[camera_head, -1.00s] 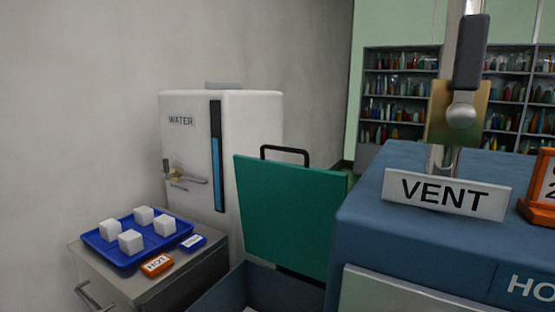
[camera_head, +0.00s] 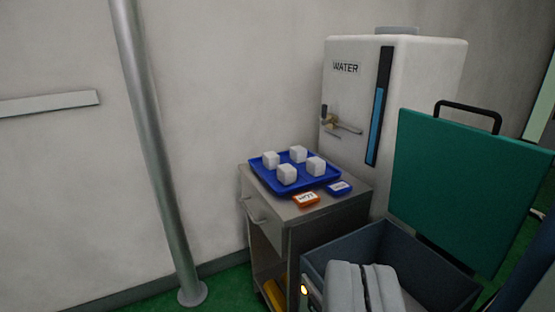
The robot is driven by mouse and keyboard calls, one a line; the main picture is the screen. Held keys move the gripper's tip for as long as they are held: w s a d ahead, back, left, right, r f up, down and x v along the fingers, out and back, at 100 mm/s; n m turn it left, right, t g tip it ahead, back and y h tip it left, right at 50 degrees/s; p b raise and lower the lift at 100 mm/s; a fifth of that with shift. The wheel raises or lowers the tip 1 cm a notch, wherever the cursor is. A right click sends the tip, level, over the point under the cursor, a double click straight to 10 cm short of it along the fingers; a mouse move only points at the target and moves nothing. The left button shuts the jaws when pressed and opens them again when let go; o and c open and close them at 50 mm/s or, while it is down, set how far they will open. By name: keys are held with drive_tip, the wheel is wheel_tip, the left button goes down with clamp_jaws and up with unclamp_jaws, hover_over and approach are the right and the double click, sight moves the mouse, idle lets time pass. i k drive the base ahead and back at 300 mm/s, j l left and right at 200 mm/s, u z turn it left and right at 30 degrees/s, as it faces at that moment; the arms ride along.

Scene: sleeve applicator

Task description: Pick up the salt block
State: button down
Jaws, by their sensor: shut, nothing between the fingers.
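Several small white cubes, which look like the salt blocks, stand apart on a blue tray (camera_head: 331,183). One front cube (camera_head: 287,174) is nearest me, with another (camera_head: 316,166) to its right. Two more stand at the left (camera_head: 270,160) and back (camera_head: 298,154). The tray rests on top of a grey cabinet (camera_head: 330,212) against the wall. Which cube the task means cannot be told. My gripper is not in view, and nothing of it shows near the tray.
Orange (camera_head: 306,200) and blue (camera_head: 340,188) tags lie before the tray. A white WATER tank (camera_head: 350,95) stands behind. A dark bin (camera_head: 440,285) with raised green lid (camera_head: 455,190) and grey padded objects (camera_head: 362,290) is at right. A metal pole (camera_head: 150,130) stands left.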

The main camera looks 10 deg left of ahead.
sight(271, 160)
drive_tip(key=i+j, duration=1.6)
drive_tip(key=j, duration=0.2)
